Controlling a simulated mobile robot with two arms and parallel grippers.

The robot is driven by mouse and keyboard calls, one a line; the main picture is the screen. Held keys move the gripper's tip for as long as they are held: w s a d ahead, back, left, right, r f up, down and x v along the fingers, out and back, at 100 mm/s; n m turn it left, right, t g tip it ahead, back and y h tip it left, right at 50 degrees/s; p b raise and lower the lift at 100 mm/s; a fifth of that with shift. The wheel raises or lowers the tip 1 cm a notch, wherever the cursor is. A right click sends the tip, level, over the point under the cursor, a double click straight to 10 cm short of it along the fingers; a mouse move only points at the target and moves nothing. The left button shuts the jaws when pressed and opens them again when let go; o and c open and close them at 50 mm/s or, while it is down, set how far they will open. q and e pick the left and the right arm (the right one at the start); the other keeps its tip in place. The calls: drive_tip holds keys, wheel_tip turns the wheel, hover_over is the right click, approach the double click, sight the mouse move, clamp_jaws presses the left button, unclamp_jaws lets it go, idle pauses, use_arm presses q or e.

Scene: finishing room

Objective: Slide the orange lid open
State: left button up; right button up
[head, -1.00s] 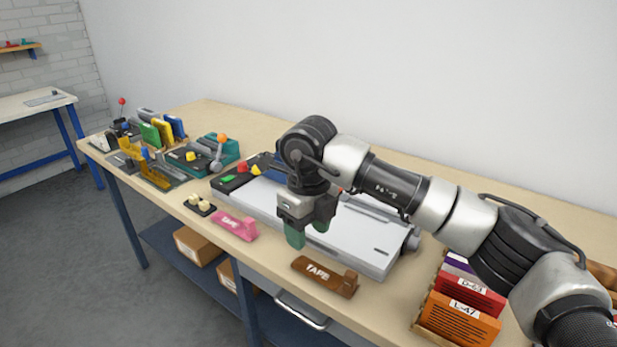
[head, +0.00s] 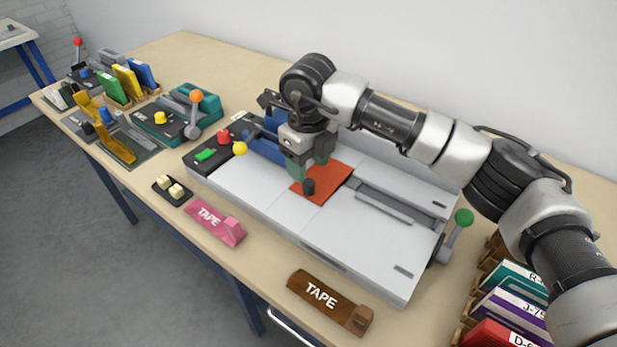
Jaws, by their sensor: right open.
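The orange lid (head: 333,180) is a flat orange-red square on the light grey top of the machine (head: 366,248). A short black knob (head: 308,187) stands near its front edge. My right gripper (head: 310,168) is above the back left part of the lid, just behind the knob, with its green fingers apart and nothing between them. The fingers hide part of the lid. I cannot tell whether they touch it. My left gripper is not in view.
A brown tape dispenser (head: 328,300) and a pink one (head: 215,223) lie along the table's front edge. A green-knobbed lever (head: 463,218) is at the machine's right end. Binders (head: 510,308) stand at the lower right. A blue part (head: 268,145) sits left of my gripper.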

sight(309, 182)
wheel_tip(309, 182, down, 6)
drive_tip(key=shift+w, duration=0.15)
drive_tip(key=shift+c, duration=0.5)
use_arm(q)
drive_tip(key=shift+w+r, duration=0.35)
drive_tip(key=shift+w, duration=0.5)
use_arm(e)
clamp_jaws()
